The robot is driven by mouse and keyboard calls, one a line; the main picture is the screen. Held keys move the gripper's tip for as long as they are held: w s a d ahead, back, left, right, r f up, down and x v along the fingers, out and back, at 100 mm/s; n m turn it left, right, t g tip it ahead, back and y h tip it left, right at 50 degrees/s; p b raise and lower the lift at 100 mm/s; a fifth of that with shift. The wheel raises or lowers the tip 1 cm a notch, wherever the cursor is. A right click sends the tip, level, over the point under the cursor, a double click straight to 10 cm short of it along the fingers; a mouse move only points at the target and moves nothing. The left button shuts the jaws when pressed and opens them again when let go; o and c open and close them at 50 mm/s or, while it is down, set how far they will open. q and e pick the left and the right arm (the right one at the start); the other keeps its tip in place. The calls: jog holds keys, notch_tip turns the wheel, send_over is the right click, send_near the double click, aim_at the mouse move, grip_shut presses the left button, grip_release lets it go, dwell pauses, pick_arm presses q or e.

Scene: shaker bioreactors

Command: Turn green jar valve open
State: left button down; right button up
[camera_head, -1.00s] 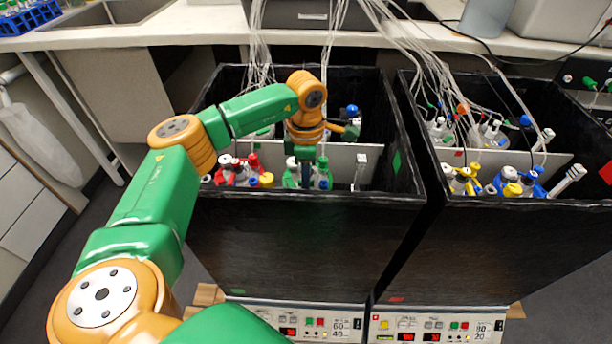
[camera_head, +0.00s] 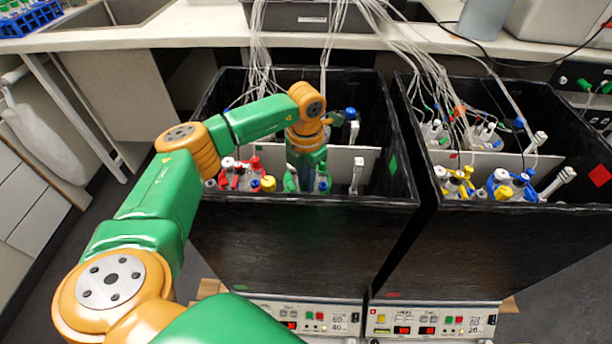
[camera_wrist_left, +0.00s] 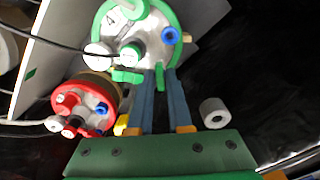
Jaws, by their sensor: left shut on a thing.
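The green jar (camera_wrist_left: 178,20) has a green-rimmed lid with white, blue and green fittings and shows at the top of the left wrist view. In the head view its green part (camera_head: 290,183) shows in the left black box, partly hidden by my gripper. My left gripper (camera_wrist_left: 160,76) reaches down to the lid's near edge, its two blue-grey fingers shut on a small green valve (camera_wrist_left: 160,78). Another green valve (camera_wrist_left: 128,76) sits just left of the fingers. In the head view my left gripper (camera_head: 307,187) is low in the box, its fingertips hard to make out. My right gripper is not in view.
A red jar (camera_wrist_left: 85,105) stands close left of the fingers. The left black box (camera_head: 290,240) has walls around the jars and a white divider (camera_head: 371,160) behind them. Tubes (camera_head: 335,40) hang from above. A second black box (camera_head: 490,240) stands to the right.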

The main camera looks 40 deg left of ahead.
pick_arm(q)
jog(key=n+p, duration=0.1)
jog(key=n, duration=0.3)
jog(key=shift+r+p, duration=0.1)
jog(key=shift+p, duration=0.2)
jog(key=shift+n+p, duration=0.55)
jog(key=shift+n, duration=1.55)
jog(key=c, duration=1.1)
grip_release()
notch_tip(320, 180, up, 7)
